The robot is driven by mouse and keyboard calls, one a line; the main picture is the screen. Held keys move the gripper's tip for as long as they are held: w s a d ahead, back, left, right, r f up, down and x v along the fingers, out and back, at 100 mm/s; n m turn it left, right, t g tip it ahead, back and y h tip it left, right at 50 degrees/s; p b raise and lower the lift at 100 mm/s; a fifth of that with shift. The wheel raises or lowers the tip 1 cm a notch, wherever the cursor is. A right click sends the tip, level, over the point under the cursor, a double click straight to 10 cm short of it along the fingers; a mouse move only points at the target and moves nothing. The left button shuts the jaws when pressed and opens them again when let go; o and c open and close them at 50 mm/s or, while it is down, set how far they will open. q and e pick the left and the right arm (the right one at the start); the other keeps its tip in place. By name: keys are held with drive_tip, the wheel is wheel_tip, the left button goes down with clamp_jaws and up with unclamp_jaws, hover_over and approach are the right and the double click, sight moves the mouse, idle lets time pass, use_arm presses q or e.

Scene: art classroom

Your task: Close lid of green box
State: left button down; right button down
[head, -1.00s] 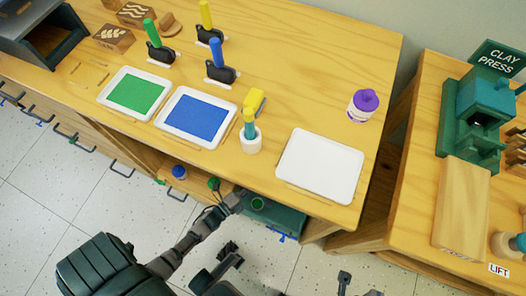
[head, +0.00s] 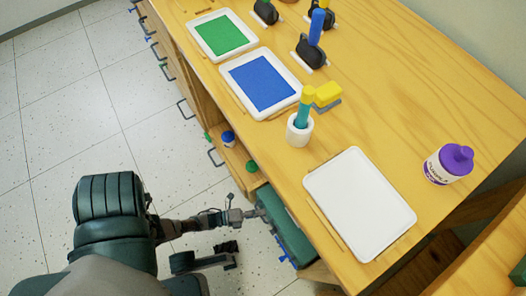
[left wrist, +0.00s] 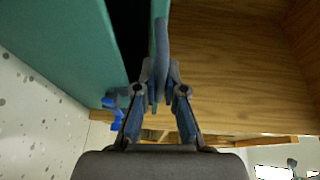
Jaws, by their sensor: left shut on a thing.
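The green box (head: 286,235) is at the lower shelf of the wooden bench, below the tabletop edge in the head view. My left gripper (head: 252,213) reaches it from the left, at its near upper edge. In the left wrist view the box's green side (left wrist: 60,45) is at left, with a dark gap beside it. A thin upright green panel, seemingly the lid (left wrist: 160,22), runs down between the fingers of my left gripper (left wrist: 161,92), which are shut on it. The fingers hide its lower edge. My right gripper is not clearly in view.
The wooden bench top (head: 400,130) overhangs the box and carries a white tray (head: 360,203), a blue tray (head: 262,82), a green tray (head: 225,35), a holder (head: 299,130) and a purple-capped bottle (head: 449,164). Blue-capped and green-capped jars (head: 228,138) stand on the shelf. Floor at left is clear.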

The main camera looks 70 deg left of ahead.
use_arm(q)
drive_tip(key=shift+f, duration=0.45)
drive_tip(key=c, duration=1.2)
unclamp_jaws()
drive_tip(key=shift+c, duration=0.2)
drive_tip(key=s+a, duration=0.1)
drive_tip(key=s, duration=1.1)
drive_tip(key=shift+a+r, duration=0.15)
drive_tip(key=shift+r, duration=0.1)
